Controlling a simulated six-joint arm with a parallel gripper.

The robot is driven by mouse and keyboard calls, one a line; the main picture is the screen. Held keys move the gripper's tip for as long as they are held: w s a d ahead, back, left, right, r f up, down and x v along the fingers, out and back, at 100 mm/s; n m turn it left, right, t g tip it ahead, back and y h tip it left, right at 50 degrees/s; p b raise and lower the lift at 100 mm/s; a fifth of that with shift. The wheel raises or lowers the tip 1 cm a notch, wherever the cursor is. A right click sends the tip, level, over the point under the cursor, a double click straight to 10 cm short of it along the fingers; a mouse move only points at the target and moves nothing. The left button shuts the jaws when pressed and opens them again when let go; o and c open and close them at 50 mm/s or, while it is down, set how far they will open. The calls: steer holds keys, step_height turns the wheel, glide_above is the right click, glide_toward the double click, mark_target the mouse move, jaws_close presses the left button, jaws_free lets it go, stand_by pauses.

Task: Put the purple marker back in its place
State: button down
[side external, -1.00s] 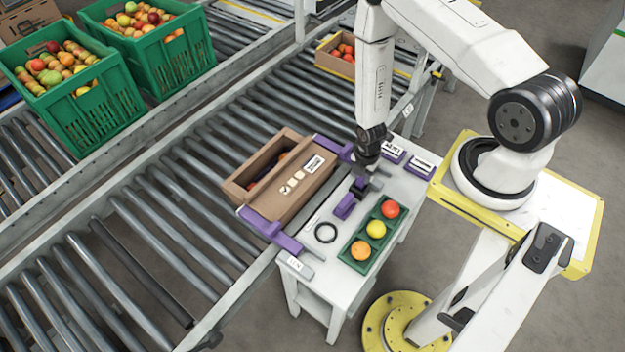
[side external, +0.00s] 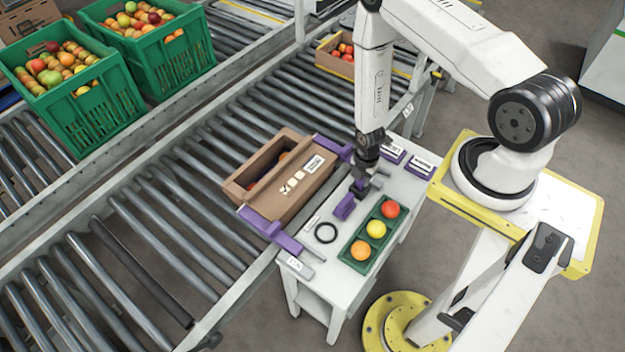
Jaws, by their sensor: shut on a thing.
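My gripper (side external: 361,188) is low over the white side table, pointing down. It is shut on a small dark purple thing (side external: 360,184), which looks like the purple marker; the fingers hide most of it. A purple block-shaped holder (side external: 344,207) stands on the table just left of and in front of the gripper. Whether the marker touches the holder or sits in it I cannot tell from this view.
A brown carton (side external: 288,208) between purple guides (side external: 272,230) stands on the roller conveyor to the left.

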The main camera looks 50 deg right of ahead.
steer(key=shift+f, duration=0.15)
steer(key=shift+c, duration=1.8)
jaws_free()
steer(key=c, duration=0.3)
steer(key=shift+c, duration=0.2)
steer(key=shift+r, duration=3.5)
